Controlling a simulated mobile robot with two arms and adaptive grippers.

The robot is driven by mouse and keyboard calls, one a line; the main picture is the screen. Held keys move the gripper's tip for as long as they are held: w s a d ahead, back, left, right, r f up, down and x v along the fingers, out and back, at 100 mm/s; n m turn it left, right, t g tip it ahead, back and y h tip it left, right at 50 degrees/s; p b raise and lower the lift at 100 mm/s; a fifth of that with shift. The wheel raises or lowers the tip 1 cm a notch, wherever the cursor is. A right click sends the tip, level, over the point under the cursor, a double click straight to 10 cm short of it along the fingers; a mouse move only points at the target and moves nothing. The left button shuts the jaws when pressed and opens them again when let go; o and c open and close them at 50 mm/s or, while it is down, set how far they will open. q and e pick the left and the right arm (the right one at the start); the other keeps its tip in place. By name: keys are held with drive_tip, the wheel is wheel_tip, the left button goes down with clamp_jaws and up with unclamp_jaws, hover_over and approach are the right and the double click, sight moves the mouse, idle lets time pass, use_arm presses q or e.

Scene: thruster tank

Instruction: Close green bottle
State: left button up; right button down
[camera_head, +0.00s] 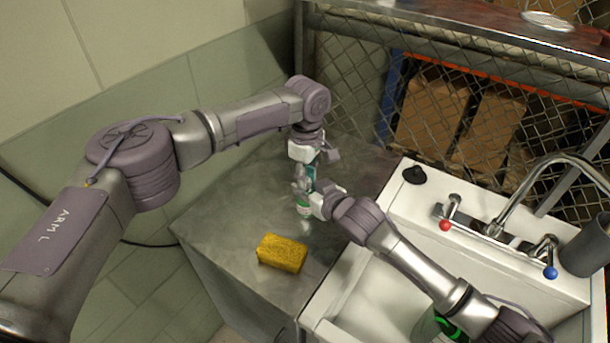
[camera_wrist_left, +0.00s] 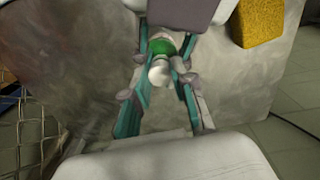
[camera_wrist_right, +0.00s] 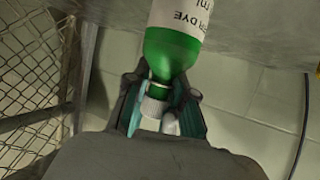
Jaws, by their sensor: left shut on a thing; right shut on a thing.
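The green bottle (camera_head: 304,207) stands upright on the grey metal table, mostly hidden by my grippers in the head view. Its green body and white label show large in the right wrist view (camera_wrist_right: 172,52). A white cap (camera_wrist_right: 153,106) is at the bottle's mouth; I cannot tell whether it is fully seated. My left gripper (camera_wrist_left: 160,68) comes down from above, with its fingers shut on the white cap. My right gripper (camera_wrist_right: 162,82) comes in from the side, with its fingers shut around the bottle's neck, just below the cap.
A yellow sponge (camera_head: 282,253) lies on the table in front of the bottle. A white sink (camera_head: 385,290) with a curved tap (camera_head: 540,165) is at the right, a black stopper (camera_head: 414,175) on its rim. A wire mesh fence (camera_head: 352,75) stands behind; a tiled wall is at the left.

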use_arm(q)
drive_tip(key=shift+a+f, duration=0.2)
drive_tip(key=shift+f, duration=0.25)
drive_tip(key=shift+a+f, duration=0.2)
drive_tip(key=shift+f, duration=0.25)
drive_tip(key=shift+s+d+r+t, duration=0.1)
drive_tip(key=shift+r+t, duration=0.25)
drive_tip(key=shift+t, duration=0.05)
drive_tip(key=shift+c, duration=0.2)
drive_tip(key=shift+r, duration=0.35)
drive_tip(key=shift+s+f, duration=0.1)
drive_tip(key=shift+f, duration=0.3)
idle(0.7)
drive_tip(key=shift+r, duration=0.1)
drive_tip(key=shift+d+r, duration=0.1)
drive_tip(key=shift+r, duration=0.1)
drive_tip(key=shift+s+d+r, duration=0.15)
drive_tip(key=shift+d+r, duration=0.05)
drive_tip(key=shift+r, duration=0.3)
idle(0.8)
